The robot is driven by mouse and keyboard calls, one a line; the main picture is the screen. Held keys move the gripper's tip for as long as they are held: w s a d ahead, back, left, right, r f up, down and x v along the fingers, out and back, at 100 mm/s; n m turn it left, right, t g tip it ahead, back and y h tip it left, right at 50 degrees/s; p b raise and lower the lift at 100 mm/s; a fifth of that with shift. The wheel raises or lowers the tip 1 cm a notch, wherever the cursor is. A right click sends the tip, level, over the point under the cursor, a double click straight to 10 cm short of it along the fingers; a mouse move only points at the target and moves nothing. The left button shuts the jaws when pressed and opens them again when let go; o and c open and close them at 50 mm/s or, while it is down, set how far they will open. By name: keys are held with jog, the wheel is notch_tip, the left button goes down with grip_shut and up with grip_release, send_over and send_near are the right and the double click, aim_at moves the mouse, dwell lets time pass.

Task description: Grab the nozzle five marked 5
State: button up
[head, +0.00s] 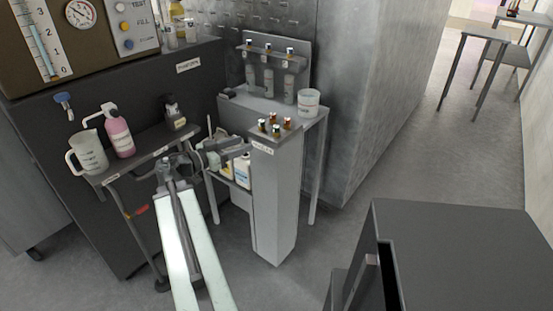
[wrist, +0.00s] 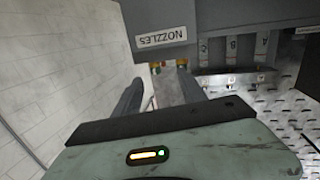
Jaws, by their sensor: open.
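Several small nozzles with dark and coppery tops (head: 275,131) stand on top of a narrow grey pedestal (head: 275,205) in the head view. The pedestal's front bears a label, which reads NOZZLES upside down in the wrist view (wrist: 161,38). No number on any nozzle is readable, so I cannot tell which is five. My gripper (head: 240,150) is open beside the pedestal's upper left edge. In the wrist view its dark fingers (wrist: 160,95) are apart, and two small nozzle tops (wrist: 182,62) show beyond them. Nothing is visibly held.
A rack (head: 270,65) with several bottles stands behind the pedestal, and a white tub (head: 308,102) sits to its right. A side table (head: 140,155) holds a jug (head: 87,153) and a pink bottle (head: 118,132). A dark cabinet (head: 460,250) stands at lower right.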

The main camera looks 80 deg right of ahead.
aim_at(274, 133)
jog(key=shift+m+g, duration=0.5)
jog(key=x, duration=1.4)
jog(key=shift+s+a+r, duration=0.1)
jog(key=shift+s+a, duration=0.05)
jog(key=shift+s, duration=0.4)
jog(key=shift+a, duration=0.1)
grip_shut()
